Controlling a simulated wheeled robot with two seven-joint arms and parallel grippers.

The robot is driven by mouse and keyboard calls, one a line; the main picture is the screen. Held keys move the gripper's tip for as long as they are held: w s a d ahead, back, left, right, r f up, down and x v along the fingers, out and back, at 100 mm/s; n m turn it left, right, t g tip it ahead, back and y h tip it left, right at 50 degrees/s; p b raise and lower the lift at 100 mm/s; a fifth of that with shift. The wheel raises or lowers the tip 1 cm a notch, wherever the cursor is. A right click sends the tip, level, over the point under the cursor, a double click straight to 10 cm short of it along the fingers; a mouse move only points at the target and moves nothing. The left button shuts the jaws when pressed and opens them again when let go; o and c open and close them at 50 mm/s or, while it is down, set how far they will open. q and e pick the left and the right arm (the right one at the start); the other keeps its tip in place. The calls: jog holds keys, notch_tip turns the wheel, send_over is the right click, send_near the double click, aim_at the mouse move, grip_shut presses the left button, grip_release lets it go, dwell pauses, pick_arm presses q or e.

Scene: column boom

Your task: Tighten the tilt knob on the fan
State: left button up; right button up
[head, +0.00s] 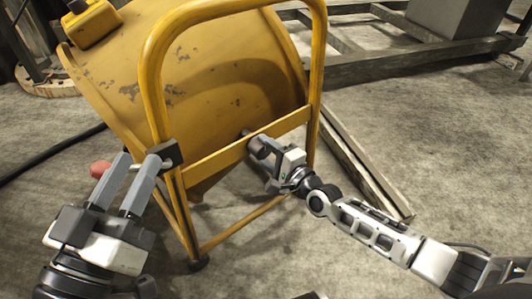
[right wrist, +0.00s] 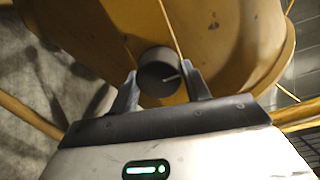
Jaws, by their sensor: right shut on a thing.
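The fan is a worn yellow drum (head: 200,85) in a yellow tubular frame (head: 153,80). The tilt knob (right wrist: 157,72), dark and round with a light line on its face, shows in the right wrist view between the two fingers of my right gripper (right wrist: 160,90). In the head view my right gripper (head: 257,143) is at the frame's crossbar, shut on the knob, which is mostly hidden there. My left gripper (head: 140,163) is beside the frame's left tube, its fingers apart with nothing visible held. Its right fingertip overlaps the tube; I cannot tell whether they touch.
A reddish round thing (head: 101,168) shows beside my left gripper. A black cable (head: 50,158) lies on the floor at left. Wooden planks (head: 365,170) lie right of the fan, and a metal frame (head: 400,62) stands behind. The concrete floor at right is largely clear.

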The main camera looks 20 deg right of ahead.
dwell(0.4)
jog(key=o, duration=1)
jog(key=shift+s+d, duration=0.1)
jog(key=shift+s, duration=0.05)
pick_arm(q)
jog(key=f+g+p, duration=0.1)
jog(key=s+f+n+g+y+p, duration=0.1)
jog(key=f+p, duration=0.1)
jog(key=s+f+n+g+p, duration=0.1)
jog(key=f, duration=0.1)
jog(key=shift+d+y, duration=0.25)
jog(key=shift+y, duration=0.15)
pick_arm(e)
jog(key=v, duration=1.5)
jog(key=shift+s, duration=0.35)
